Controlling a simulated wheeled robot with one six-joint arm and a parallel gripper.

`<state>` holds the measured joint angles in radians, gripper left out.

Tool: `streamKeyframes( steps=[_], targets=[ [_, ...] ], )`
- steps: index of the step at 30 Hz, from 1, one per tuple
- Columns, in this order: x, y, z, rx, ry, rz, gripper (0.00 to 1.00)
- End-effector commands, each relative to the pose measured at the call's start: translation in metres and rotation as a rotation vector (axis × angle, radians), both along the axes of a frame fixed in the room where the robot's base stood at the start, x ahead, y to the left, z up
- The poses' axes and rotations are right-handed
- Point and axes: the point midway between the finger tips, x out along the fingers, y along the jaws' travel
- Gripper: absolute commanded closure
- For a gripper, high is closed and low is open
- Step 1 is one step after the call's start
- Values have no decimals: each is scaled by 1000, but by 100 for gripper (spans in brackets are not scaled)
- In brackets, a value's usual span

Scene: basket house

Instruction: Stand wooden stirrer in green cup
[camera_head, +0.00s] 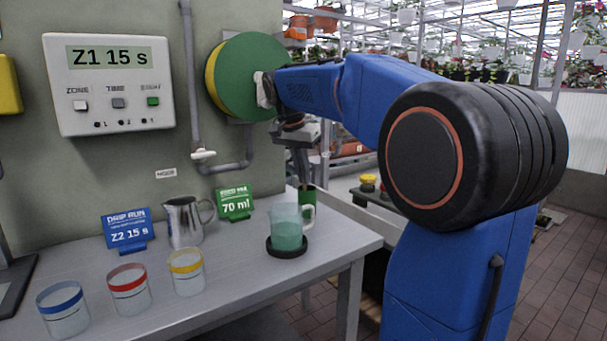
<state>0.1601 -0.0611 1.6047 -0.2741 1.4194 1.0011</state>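A small dark green shape (307,193), probably the green cup, shows behind the clear jug, which hides its lower part. My gripper (304,178) points down just above that green shape. Its fingers are small and dark in this view, so I cannot tell whether they are open or shut. I cannot make out the wooden stirrer; it may be hidden at the fingers or behind the jug.
The clear jug (287,233) with green liquid stands on a black round base (286,251) near the right end of the grey table (225,300). A metal pitcher (184,223), blue sign (128,231), green sign (236,204) and three colour-banded beakers (129,291) stand left.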

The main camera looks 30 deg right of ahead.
Motion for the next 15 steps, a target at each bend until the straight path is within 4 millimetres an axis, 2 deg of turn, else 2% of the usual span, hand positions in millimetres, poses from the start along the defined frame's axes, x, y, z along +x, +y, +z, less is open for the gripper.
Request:
streamKeyframes(
  steps=[6,9,15],
  targets=[
    [0,0,-2,0,0,0,100],
    [0,0,-2,0,0,0,78],
    [0,0,-2,0,0,0,78]
  ],
)
